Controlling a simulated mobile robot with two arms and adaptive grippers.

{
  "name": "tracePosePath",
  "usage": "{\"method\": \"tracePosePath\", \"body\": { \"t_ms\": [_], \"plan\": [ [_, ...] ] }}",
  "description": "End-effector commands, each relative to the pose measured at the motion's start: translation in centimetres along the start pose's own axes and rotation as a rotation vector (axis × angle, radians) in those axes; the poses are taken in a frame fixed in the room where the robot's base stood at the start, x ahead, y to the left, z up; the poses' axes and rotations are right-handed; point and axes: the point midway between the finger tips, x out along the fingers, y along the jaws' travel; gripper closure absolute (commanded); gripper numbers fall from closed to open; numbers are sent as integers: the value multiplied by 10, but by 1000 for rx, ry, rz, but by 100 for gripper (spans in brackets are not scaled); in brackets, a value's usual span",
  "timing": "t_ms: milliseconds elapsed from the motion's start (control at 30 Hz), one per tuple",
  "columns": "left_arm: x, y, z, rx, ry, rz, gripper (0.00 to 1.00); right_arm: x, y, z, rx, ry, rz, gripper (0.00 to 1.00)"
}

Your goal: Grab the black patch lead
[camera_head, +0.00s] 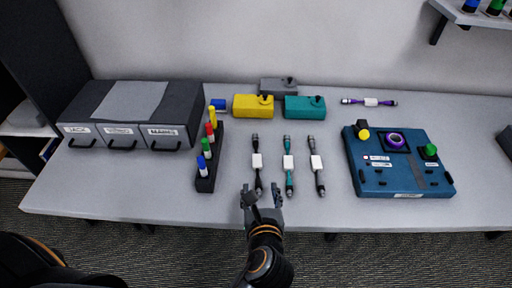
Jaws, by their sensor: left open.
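Three short leads lie side by side near the table's front edge, each with a white label. The left one, the black patch lead (257,145), looks black. The middle one is a teal lead (288,177). The right one is a dark grey lead (321,180). My left gripper (262,189) is open at the near end of the black lead, with its fingers on either side of that end. Whether it touches the lead cannot be told. My right gripper is not in view.
A pen rack (206,184) and a drawer unit (130,110) stand at left. Yellow (253,107), teal (304,107) and grey (279,85) boxes stand behind the leads. A purple lead (384,103) lies back right, behind a blue panel (400,181).

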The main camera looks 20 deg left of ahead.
Motion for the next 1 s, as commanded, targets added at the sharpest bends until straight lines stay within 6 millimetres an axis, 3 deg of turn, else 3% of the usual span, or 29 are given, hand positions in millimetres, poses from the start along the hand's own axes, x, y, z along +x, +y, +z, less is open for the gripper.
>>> {"method": "tracePosePath", "body": {
  "t_ms": [167, 467, 667, 800, 1000],
  "plan": [
    [23, 0, 1, 2, -3, 3, 47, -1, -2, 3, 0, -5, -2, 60],
    [77, 0, 1, 2, -2, 1, 47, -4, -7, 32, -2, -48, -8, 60],
    [90, 0, 1, 0, 0, 1, 47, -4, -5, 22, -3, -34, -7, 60],
    [110, 1, 4, 1, -1, 2, 47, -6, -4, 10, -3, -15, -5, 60],
    [134, 0, 3, 1, 0, 0, 47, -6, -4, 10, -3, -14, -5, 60]
  ]
}}
